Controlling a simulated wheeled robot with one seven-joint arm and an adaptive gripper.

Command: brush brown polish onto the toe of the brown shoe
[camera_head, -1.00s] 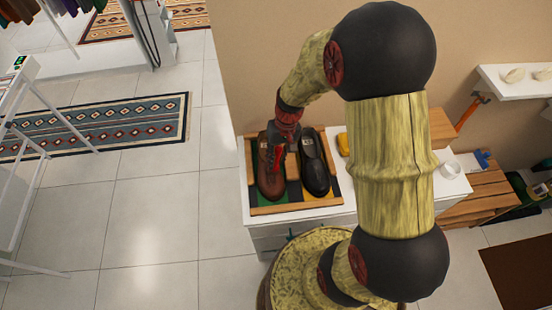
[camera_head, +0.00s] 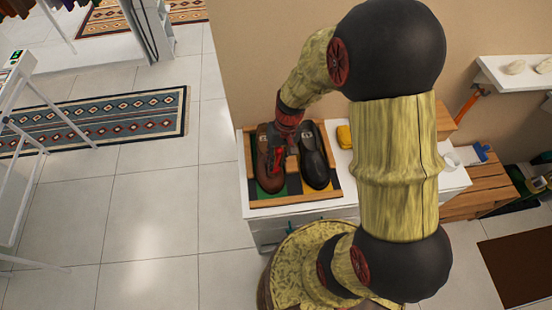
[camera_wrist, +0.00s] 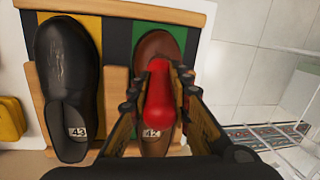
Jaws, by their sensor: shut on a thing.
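The brown shoe (camera_head: 268,178) lies beside the black shoe (camera_head: 315,168) on a wood-edged rack (camera_head: 295,202) with coloured stripes. In the wrist view, the brown shoe's toe (camera_wrist: 160,44) points up the picture and its heel carries a label 42. My gripper (camera_wrist: 158,88) is shut on a red, rounded tool (camera_wrist: 159,97), seemingly the brush, above the middle of the brown shoe. The tool's red part also shows in the head view (camera_head: 277,158). No bristles or polish can be made out, and I cannot tell whether the tool touches the shoe.
The rack stands on a white cabinet (camera_head: 250,224) against the wall. A yellow item (camera_head: 344,136) lies right of the black shoe. A small white cup (camera_head: 452,160) and a blue-ended tool (camera_head: 480,154) are further right. Open tiled floor lies to the left.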

